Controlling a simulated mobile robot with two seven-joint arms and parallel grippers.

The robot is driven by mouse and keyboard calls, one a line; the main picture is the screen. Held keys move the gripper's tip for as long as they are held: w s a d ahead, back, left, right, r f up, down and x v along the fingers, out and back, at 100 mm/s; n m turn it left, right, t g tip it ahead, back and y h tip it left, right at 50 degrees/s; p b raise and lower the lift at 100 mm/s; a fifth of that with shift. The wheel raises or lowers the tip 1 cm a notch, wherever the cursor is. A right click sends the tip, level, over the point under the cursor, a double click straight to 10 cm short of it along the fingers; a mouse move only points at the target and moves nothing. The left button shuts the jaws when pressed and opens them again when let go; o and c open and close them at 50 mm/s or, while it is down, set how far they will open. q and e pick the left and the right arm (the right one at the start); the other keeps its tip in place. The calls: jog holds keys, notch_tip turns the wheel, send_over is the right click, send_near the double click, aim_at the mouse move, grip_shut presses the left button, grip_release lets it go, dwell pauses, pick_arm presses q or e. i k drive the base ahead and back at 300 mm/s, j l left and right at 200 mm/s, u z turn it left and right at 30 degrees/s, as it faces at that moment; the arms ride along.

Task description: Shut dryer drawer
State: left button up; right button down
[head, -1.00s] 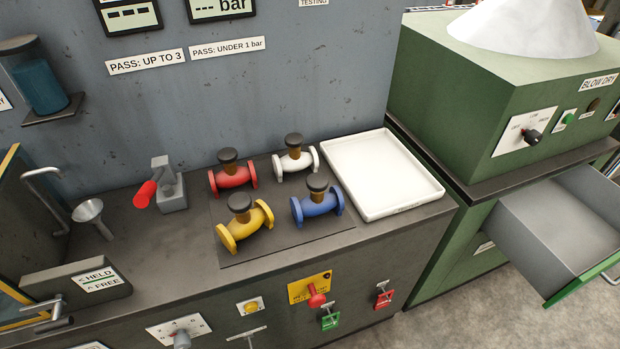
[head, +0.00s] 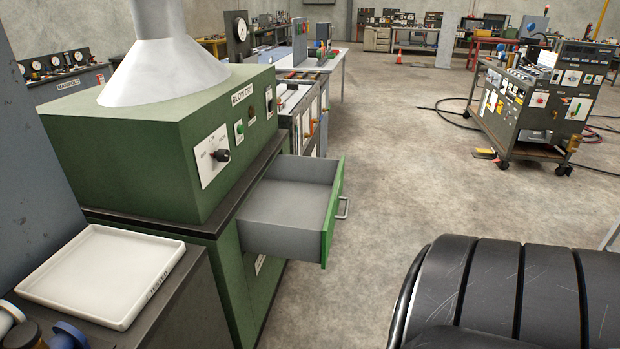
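The dryer (head: 150,145) is a green cabinet with a grey funnel hood on top and a "BLOW DRY" label, at the left of the head view. Its drawer (head: 285,208) stands open, pulled out to the right. The drawer is grey inside and looks empty. It has a green front (head: 332,215) with a metal handle (head: 344,207) on the outer face. Neither of my grippers shows in the head view.
A white tray (head: 95,272) lies on the bench at the lower left, with parts of the valves below it. A black ribbed padded object (head: 500,295) fills the lower right. A wheeled cart (head: 540,110) stands at the right. Open concrete floor (head: 410,170) lies right of the drawer.

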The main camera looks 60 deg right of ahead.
aim_at(292, 212)
jog(key=l+z, duration=0.1)
jog(key=z, duration=0.7)
jog(key=l+z, duration=0.15)
jog(key=z, duration=0.25)
jog(key=l+z, duration=0.1)
jog(key=z, duration=0.3)
jog(key=i+l+z, duration=0.15)
jog(key=l, duration=0.35)
jog(key=k, duration=0.05)
